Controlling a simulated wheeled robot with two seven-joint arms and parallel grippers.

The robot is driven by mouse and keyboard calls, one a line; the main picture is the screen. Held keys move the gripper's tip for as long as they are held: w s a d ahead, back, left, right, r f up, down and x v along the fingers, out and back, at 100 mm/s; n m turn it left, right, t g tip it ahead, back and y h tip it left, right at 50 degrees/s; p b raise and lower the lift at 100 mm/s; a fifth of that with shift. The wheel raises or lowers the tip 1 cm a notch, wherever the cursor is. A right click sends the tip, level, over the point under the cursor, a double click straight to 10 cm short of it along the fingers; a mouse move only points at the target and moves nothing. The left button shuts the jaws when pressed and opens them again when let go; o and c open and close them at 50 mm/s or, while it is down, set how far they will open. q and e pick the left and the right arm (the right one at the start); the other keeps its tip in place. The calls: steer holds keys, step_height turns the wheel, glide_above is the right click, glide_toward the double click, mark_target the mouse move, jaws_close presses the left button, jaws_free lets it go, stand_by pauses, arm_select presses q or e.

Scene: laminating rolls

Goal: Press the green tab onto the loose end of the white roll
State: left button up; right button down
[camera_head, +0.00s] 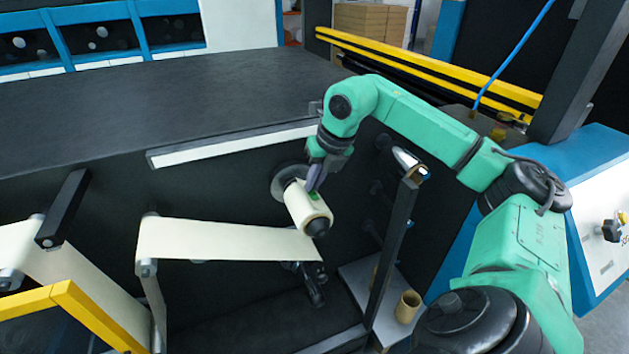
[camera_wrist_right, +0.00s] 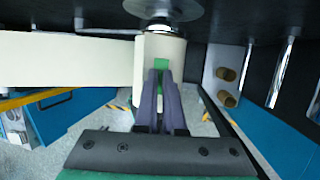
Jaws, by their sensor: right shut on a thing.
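The white roll (camera_head: 308,208) sits on a spindle on the machine's dark side, in front of a round disc. In the right wrist view the roll (camera_wrist_right: 150,50) is straight ahead of the fingers. My right gripper (camera_head: 315,182) comes from above, its fingertips at the roll's surface. It is shut on the green tab (camera_head: 314,196). In the right wrist view the tab (camera_wrist_right: 161,64) shows at the fingertips (camera_wrist_right: 161,76), against the white roll. Whether the tab touches the roll, and where the roll's loose end lies, I cannot tell. My left gripper is not in view.
A cream web (camera_head: 220,240) runs from a roller at left to a slanted edge below the roll. A dark upright post (camera_head: 395,240) stands right of the roll. A shelf holds a cardboard core (camera_head: 408,306). A yellow frame (camera_head: 85,310) is at lower left.

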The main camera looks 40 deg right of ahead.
steer(key=shift+s+f, duration=0.15)
steer(key=shift+f, duration=0.15)
stand_by(0.5)
steer(key=c, duration=0.9)
jaws_free()
steer(key=shift+c, duration=0.2)
steer(key=shift+r, duration=0.25)
steer(key=p+v, duration=0.1)
steer(key=v, duration=1.3)
steer(key=shift+p, duration=0.3)
steer(key=shift+d, duration=0.1)
